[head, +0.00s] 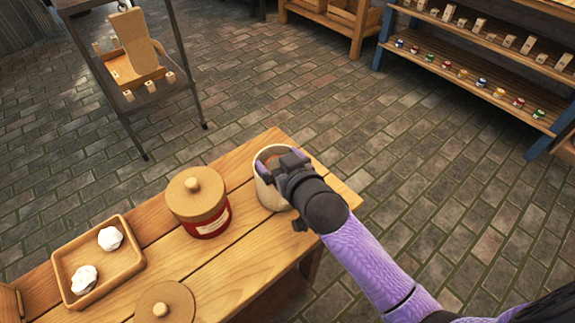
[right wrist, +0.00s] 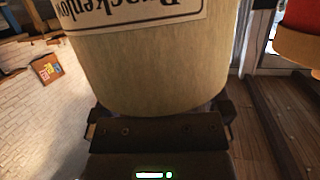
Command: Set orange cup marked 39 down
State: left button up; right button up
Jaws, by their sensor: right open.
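My right gripper (head: 275,165) is at the cream jar (head: 268,192), which stands near the right end of the wooden table. The gripper covers part of its open top, and something orange-brown shows inside. I cannot tell whether that is the orange cup, and no 39 is readable. In the right wrist view the jar (right wrist: 150,65) fills the middle, with its printed label inverted. My right gripper (right wrist: 160,112) has its jaw parts on both sides of the jar's near end, and it is open. My left gripper is out of view.
A red jar with a wooden lid (head: 200,215) stands just left of the cream jar. A wooden tray (head: 70,262) with white lumps lies further left. Another round wooden lid (head: 165,303) is at the front. The table (head: 335,190) ends just right of the gripper.

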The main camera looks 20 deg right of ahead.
jog(key=shift+s+d+r+p, duration=0.15)
jog(key=shift+s+r+p, duration=0.75)
jog(key=shift+s+r, duration=0.25)
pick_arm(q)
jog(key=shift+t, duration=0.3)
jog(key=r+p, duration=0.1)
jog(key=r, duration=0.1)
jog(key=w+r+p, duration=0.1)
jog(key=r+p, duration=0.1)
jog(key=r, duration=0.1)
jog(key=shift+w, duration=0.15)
pick_arm(e)
jog(key=v, duration=0.9)
jog(key=shift+s+f, duration=0.2)
jog(key=shift+s, duration=0.05)
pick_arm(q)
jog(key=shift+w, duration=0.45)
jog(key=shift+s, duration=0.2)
